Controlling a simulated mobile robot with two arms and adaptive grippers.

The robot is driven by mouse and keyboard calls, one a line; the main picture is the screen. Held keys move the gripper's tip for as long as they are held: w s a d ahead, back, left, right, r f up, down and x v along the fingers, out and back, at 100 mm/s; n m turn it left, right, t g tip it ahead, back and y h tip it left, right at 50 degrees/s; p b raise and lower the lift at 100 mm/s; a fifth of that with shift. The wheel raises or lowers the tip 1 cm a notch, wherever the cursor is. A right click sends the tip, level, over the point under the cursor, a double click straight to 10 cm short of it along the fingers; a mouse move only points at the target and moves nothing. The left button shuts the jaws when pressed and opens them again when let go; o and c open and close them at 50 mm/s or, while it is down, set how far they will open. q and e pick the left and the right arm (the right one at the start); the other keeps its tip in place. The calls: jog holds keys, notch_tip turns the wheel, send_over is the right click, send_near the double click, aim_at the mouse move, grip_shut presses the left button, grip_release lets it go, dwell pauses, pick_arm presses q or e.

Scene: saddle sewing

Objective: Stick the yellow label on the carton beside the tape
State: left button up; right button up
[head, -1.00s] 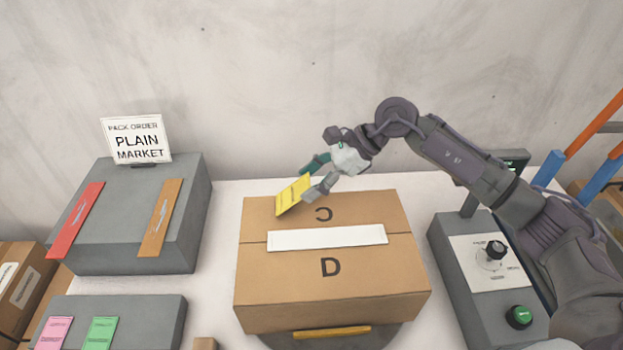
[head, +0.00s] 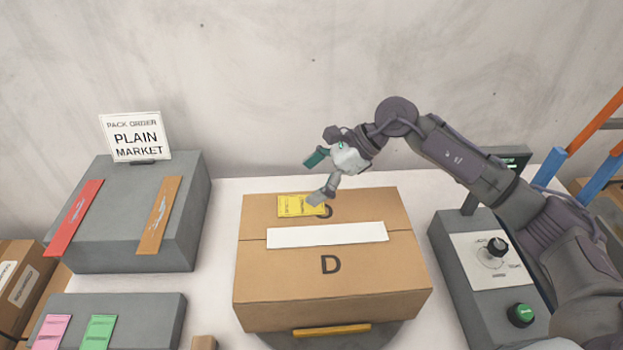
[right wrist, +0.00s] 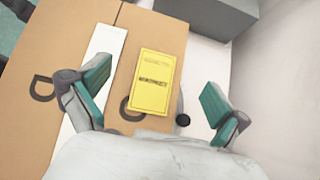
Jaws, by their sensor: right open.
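The yellow label (head: 299,205) lies flat on the top of the carton (head: 280,300), near its back edge and behind the white tape strip (head: 327,235). It covers part of the printed letter there. In the right wrist view the label (right wrist: 153,82) lies beside the tape (right wrist: 98,75), with a narrow strip of cardboard between them. My right gripper (head: 316,178) is open and empty just above the label. In the right wrist view its two fingers (right wrist: 155,100) stand wide apart, with the label between and beyond them. My left gripper is not in view.
A grey block with red (head: 75,218) and brown (head: 159,215) strips stands at the left under a "PLAIN MARKET" sign (head: 136,137). Pink (head: 52,332) and green (head: 99,332) labels lie on a lower block. A control box (head: 465,320) with knob and green button stands right of the carton.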

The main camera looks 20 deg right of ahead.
jog(key=v, duration=0.7)
jog(key=shift+d+r+p, duration=0.15)
jog(key=shift+d+p, duration=0.1)
jog(key=shift+p, duration=0.05)
dwell(0.9)
dwell(0.7)
notch_tip(320, 180, up, 6)
jog(key=p, duration=0.2)
dwell(0.3)
